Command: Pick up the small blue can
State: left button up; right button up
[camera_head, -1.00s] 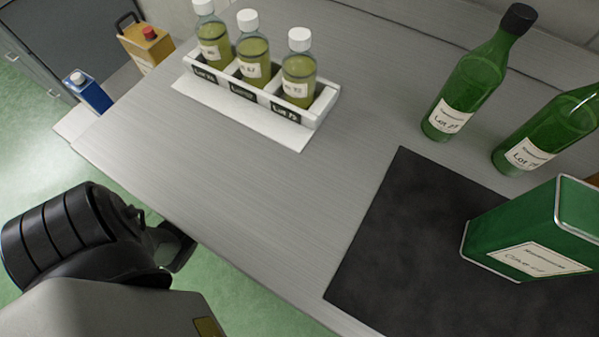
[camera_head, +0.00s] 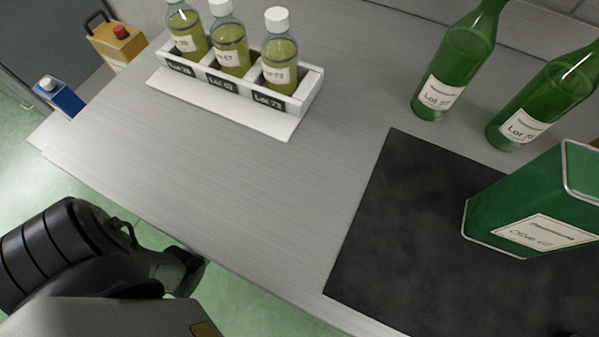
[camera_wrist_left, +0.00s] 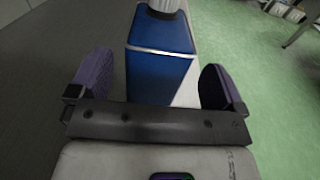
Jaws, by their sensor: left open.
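The small blue can (camera_head: 62,97) has a white cap and stands at the far left, by the corner of the grey table. In the left wrist view the blue can (camera_wrist_left: 160,70) is upright, in line with the gap between my fingers, its lower part hidden by the gripper body. My left gripper (camera_wrist_left: 155,76) is open and empty, with a purple-padded finger to either side of the can in that picture. In the head view my left arm is at the lower left, well apart from the can, and its fingers cannot be made out. My right gripper is not in view.
A yellow-orange can (camera_head: 118,42) with a red cap stands behind the blue can. A white rack (camera_head: 300,103) holds three oil bottles. The table's left-middle is clear.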

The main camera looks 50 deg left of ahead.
pick_arm(q)
jog(key=b+x, duration=0.1)
jog(key=x, duration=0.3)
jog(key=shift+w+d, duration=0.15)
jog(key=shift+w, duration=0.05)
jog(key=shift+c, duration=0.2)
jog(key=shift+r, duration=0.1)
grip_shut()
dwell(0.5)
